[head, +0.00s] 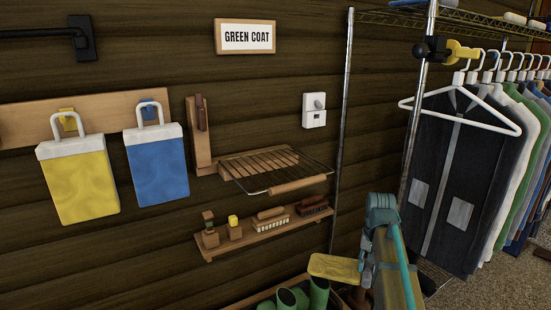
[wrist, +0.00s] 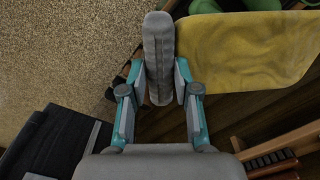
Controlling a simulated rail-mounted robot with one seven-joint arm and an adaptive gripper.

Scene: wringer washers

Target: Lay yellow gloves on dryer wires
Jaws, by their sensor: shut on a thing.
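My gripper (head: 372,262) is in the lower right of the head view, in front of and below the rack. In the wrist view, its fingers (wrist: 160,92) are shut on a grey band. A flat yellow piece, which I take for the yellow gloves (wrist: 245,50), extends right from the band. It also shows in the head view (head: 333,268), left of the gripper and roughly level. The dryer wires (head: 302,178) form a fold-out rack on the wall, with wooden slats at the back and a wooden front bar. The wires look bare.
A shelf (head: 270,237) with several brushes is below the rack. Green boots (head: 300,297) stand under it. A metal post (head: 343,110) rises just right of the rack. Hanging coats (head: 462,175) fill the right. Yellow (head: 78,182) and blue (head: 157,165) pieces hang left.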

